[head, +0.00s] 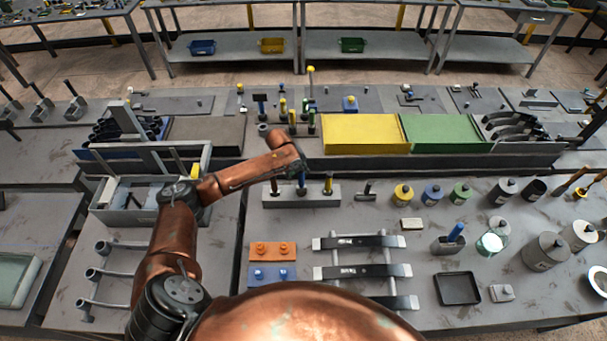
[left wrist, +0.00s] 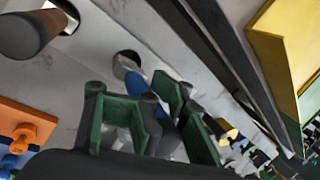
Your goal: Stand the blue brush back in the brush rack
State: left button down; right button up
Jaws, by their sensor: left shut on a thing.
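The brush rack (head: 318,199) is a grey block standing near the back of the middle table. The blue brush (head: 301,181) is at its middle place, between a brown-handled brush (head: 275,187) and a yellow brush (head: 328,184). My left gripper (head: 299,168) is above the rack, shut on the blue brush. In the left wrist view its green-padded fingers (left wrist: 150,108) are around the blue handle (left wrist: 161,82). The brush's pale metal lower part is at a dark round hole in the rack's top (left wrist: 85,62). How deep it sits cannot be told. My right gripper is not in view.
The brown-handled brush stands close on one side of the gripper and the yellow one on the other. Orange (head: 272,251) and blue (head: 272,275) blocks lie in front.

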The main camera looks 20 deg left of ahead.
pick_arm(q)
jog(key=shift+f, duration=0.45)
jog(key=shift+f+b, duration=0.4)
jog(key=shift+f, duration=0.45)
jog(key=shift+f+b, duration=0.55)
jog(key=c, duration=1.7)
grip_release()
jog(key=o, duration=0.4)
jog(key=shift+o, duration=0.2)
jog(key=o, duration=0.9)
